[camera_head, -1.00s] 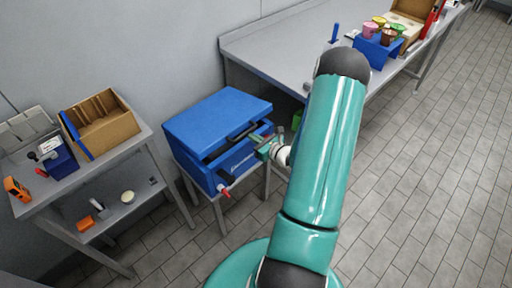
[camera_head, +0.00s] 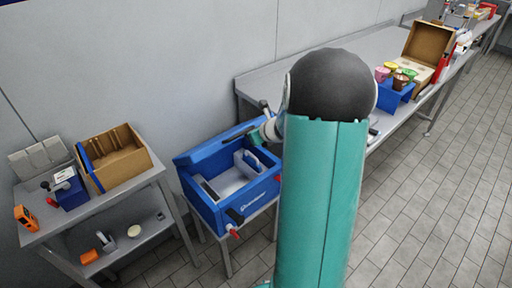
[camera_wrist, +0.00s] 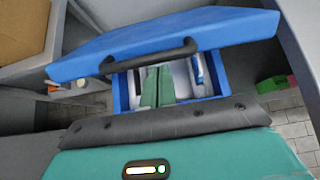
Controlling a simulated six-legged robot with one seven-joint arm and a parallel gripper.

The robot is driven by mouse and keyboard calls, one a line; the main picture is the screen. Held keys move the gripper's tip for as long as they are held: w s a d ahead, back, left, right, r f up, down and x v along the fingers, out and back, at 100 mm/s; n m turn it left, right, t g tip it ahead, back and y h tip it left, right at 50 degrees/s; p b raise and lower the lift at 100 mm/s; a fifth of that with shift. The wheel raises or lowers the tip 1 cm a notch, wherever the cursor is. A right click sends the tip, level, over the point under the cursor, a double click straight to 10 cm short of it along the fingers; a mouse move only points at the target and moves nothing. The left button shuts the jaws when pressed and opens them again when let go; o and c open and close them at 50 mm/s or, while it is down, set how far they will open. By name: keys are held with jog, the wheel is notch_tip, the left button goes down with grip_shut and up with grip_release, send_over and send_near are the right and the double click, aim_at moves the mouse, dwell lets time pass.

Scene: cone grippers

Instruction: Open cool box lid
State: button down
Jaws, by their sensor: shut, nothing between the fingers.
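The blue cool box (camera_head: 250,201) stands on a small metal stand. Its lid (camera_head: 212,145) is raised and tilted up at the back, so the pale inside of the box shows from above. In the wrist view the lid (camera_wrist: 190,40) spans the upper picture, with a black handle (camera_wrist: 150,56) along its near edge. My gripper (camera_head: 262,133) is at the right end of the raised lid. In the wrist view its green fingers (camera_wrist: 157,84) are together, just below the handle and in front of the box opening. I cannot tell whether they touch the lid.
A metal shelf stand to the left holds a cardboard box (camera_head: 117,160) and an orange tool (camera_head: 25,217). A long grey bench behind to the right carries a blue cup holder (camera_head: 392,98) and an open carton (camera_head: 428,50). The tiled floor at right is clear.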

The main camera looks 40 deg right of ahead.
jog(key=shift+g, duration=0.3)
jog(key=w+r, duration=0.4)
jog(key=w, duration=0.1)
jog(key=w+r, duration=0.3)
jog(key=shift+w+a, duration=0.2)
jog(key=w+r, duration=0.4)
jog(key=w, duration=0.5)
